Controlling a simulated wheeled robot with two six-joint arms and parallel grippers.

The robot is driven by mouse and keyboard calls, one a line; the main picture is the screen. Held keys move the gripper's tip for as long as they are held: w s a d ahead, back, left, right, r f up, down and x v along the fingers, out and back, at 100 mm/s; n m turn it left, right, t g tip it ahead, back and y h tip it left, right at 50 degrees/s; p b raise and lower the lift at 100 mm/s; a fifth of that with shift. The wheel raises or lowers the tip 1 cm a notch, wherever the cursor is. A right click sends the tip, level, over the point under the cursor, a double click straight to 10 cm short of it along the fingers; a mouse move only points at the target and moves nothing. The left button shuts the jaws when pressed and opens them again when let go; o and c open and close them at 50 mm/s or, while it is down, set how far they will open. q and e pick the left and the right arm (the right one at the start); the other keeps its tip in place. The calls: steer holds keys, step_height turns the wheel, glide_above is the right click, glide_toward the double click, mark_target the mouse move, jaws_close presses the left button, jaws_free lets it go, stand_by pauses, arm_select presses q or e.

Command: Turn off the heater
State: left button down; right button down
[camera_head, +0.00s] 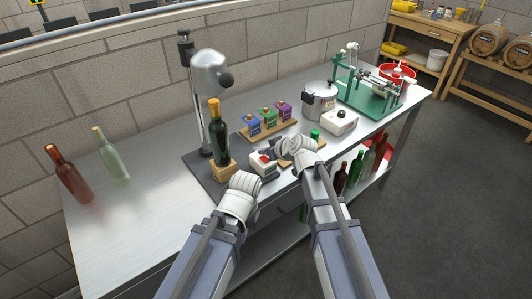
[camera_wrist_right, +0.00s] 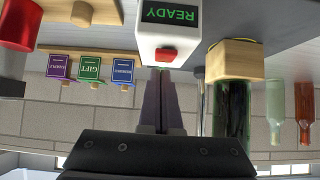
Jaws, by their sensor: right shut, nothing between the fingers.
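A small white box (camera_head: 262,166) with a red button on top stands at the front edge of the metal bench. In the right wrist view, which is upside down, the white box (camera_wrist_right: 168,30) has a green READY display and a red button (camera_wrist_right: 166,55). My right gripper (camera_head: 266,151) is shut and empty at this box. Its fingertips (camera_wrist_right: 164,74) are close to the red button; I cannot tell whether they touch it. A white control box (camera_head: 340,122) with a dark knob stands beside a silver pot (camera_head: 320,100).
A dark bottle (camera_head: 217,130) stands in a wooden block (camera_head: 225,171) under a silver press (camera_head: 208,75), left of the white box. Three small boxes sit on a wooden board (camera_head: 250,136) behind. A green stand (camera_head: 366,98) is at the right. The bench's left part is mostly clear.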

stand_by(0.3)
steer(key=shift+w+r+p, duration=0.1)
steer(key=shift+r+p, duration=0.7)
steer(key=r+p, duration=0.3)
steer(key=shift+w+a+r, duration=0.15)
steer(key=shift+a, duration=0.05)
steer(key=r+p+v, duration=0.1)
steer(key=p+v, duration=0.6)
steer(key=v, duration=0.2)
steer(key=shift+w+a, duration=0.15)
steer(key=shift+w, duration=0.1)
steer(key=shift+r, duration=0.1)
